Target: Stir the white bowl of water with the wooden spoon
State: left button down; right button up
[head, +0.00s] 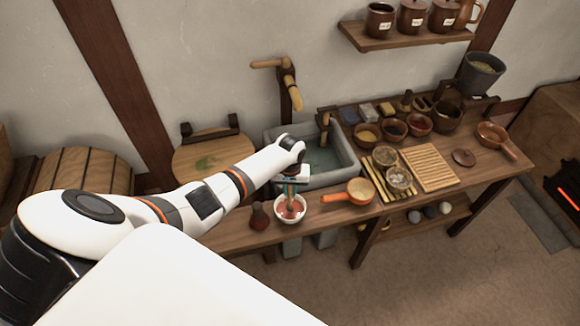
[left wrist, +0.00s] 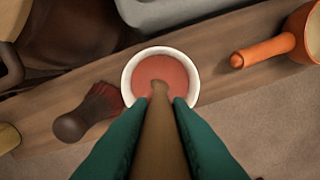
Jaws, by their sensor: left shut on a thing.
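A small white bowl (head: 289,223) stands on the front strip of the wooden bench, before the stone sink. It holds a reddish liquid, not clear water. The bowl also shows in the left wrist view (left wrist: 127,78). My left gripper (head: 290,184) is above the bowl, pointing down. Its green fingers are shut on the wooden spoon (left wrist: 158,135). The spoon's far end lies within the bowl's outline, at the liquid; how deep it dips I cannot tell. My right gripper is not in view.
A dark red brush (left wrist: 88,112) stands close left of the bowl. An orange-handled pan (head: 360,191) is to the right. The stone sink (head: 345,172) is behind. Several bowls, a slatted board (head: 430,167) and a brown-handled pan (head: 492,134) fill the bench further right.

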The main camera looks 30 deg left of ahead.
pick_arm(q)
jog(key=shift+r, duration=2.5)
jog(key=shift+r, duration=2.5)
